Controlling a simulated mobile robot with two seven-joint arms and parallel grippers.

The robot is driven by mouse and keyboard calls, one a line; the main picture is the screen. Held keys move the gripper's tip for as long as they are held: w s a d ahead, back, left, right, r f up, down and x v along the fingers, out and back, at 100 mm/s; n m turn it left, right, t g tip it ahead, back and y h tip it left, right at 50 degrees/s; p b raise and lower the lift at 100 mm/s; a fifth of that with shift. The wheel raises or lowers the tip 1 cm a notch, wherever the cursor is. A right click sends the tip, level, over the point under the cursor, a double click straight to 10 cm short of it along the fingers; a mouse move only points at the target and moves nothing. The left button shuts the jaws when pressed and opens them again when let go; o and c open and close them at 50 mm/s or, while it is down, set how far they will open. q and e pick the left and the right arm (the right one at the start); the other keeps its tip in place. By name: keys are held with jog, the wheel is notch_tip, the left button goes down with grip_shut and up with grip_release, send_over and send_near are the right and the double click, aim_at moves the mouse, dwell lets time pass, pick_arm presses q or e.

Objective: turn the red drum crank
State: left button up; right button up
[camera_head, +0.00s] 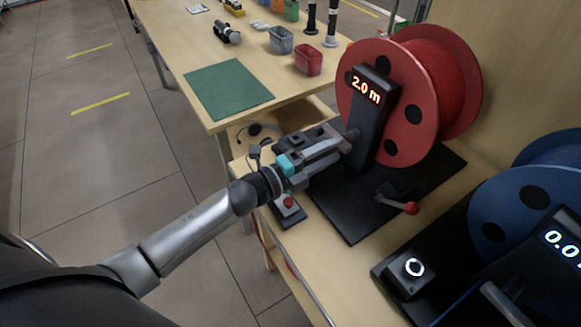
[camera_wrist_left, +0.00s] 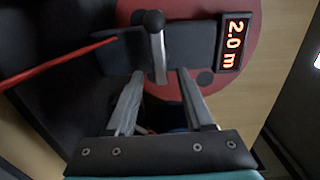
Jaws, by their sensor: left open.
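The red drum (camera_head: 415,95) stands on a black base, with a dark post (camera_head: 368,125) in front that reads 2.0 m. Its crank shows in the left wrist view as a grey bar (camera_wrist_left: 158,58) with a black knob. In the head view only the dark knob (camera_head: 352,135) shows, by the post. My left gripper (camera_head: 335,148) reaches the crank from the left. It is open, and in the left wrist view its fingertips (camera_wrist_left: 160,73) lie on either side of the grey bar's lower end. I cannot tell whether they touch it. My right gripper is not in view.
A red-knobbed lever (camera_head: 408,207) stands on the base right of my gripper. A red button box (camera_head: 288,207) sits below my wrist. A blue drum (camera_head: 520,205) stands at right. A green mat (camera_head: 228,88) and bins (camera_head: 308,60) occupy the far table.

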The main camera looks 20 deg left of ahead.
pick_arm(q)
jog(key=v, duration=1.1)
jog(key=shift+a, duration=0.2)
jog(key=shift+s, duration=0.1)
